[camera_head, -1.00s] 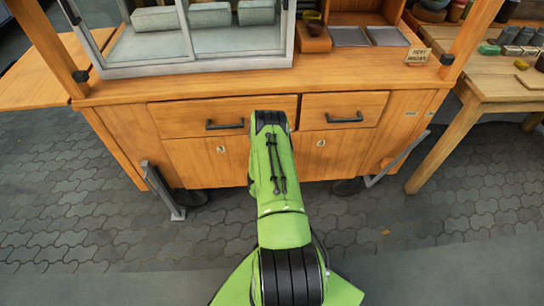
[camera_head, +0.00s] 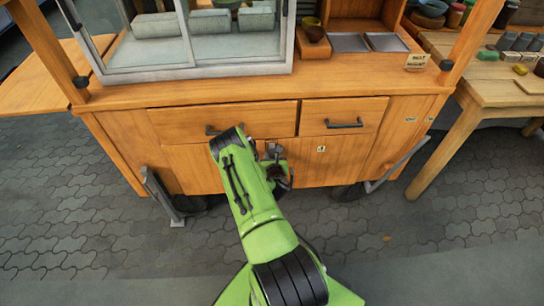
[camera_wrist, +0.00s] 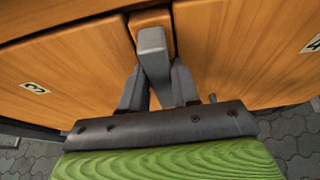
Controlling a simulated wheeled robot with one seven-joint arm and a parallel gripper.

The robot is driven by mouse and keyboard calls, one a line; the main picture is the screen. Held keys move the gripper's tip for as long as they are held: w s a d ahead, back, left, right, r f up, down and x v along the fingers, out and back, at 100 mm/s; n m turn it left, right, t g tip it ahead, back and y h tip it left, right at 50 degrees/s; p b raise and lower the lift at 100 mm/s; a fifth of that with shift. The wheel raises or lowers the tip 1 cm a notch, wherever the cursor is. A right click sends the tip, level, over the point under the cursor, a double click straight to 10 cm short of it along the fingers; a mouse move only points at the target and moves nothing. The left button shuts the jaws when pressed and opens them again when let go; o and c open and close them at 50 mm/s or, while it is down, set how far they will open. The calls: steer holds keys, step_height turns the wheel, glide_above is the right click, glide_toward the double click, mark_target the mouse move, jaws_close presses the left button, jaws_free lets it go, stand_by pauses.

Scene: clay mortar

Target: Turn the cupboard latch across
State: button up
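The latch is a grey bar (camera_wrist: 153,45) on a wooden piece (camera_wrist: 133,22) between the two cupboard doors. In the wrist view it stands roughly upright. My gripper (camera_wrist: 158,80) is at the latch, with one dark finger on each side of the bar. The fingers are apart, and a small gap shows beside the lower bar; firm contact cannot be made out. The left door (camera_wrist: 60,75) bears a 3 and the right door (camera_wrist: 250,50) a 4. In the head view, my gripper (camera_head: 277,160) is at the cupboard front, partly hidden by my green arm.
Above the doors are two drawers with dark handles, the left handle (camera_head: 222,130) and the right handle (camera_head: 344,123). Grey metal supports (camera_head: 165,195) stand at the cart's lower corners. A wooden table (camera_head: 490,95) is at the right. The paved floor in front is clear.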

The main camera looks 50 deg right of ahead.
jaws_close()
steer(key=shift+s+d+m+t+y+p, duration=0.2)
steer(key=shift+m+t+y+p, duration=0.15)
steer(key=shift+m+p, duration=0.25)
steer(key=shift+s+d+m+t+y+p, duration=0.15)
steer(key=shift+m+t+y+p, duration=0.15)
steer(key=shift+m+p, duration=0.25)
steer(key=f+m+t, duration=0.1)
steer(key=m+t, duration=0.1)
steer(key=m, duration=0.1)
steer(key=s+m+t+b, duration=0.1)
steer(key=m+t, duration=0.1)
steer(key=m, duration=0.2)
steer(key=d+f+m+t+y+b, duration=0.1)
steer(key=m+t, duration=0.1)
steer(key=m, duration=0.2)
steer(key=shift+s+f, duration=0.15)
steer(key=shift+f, duration=0.2)
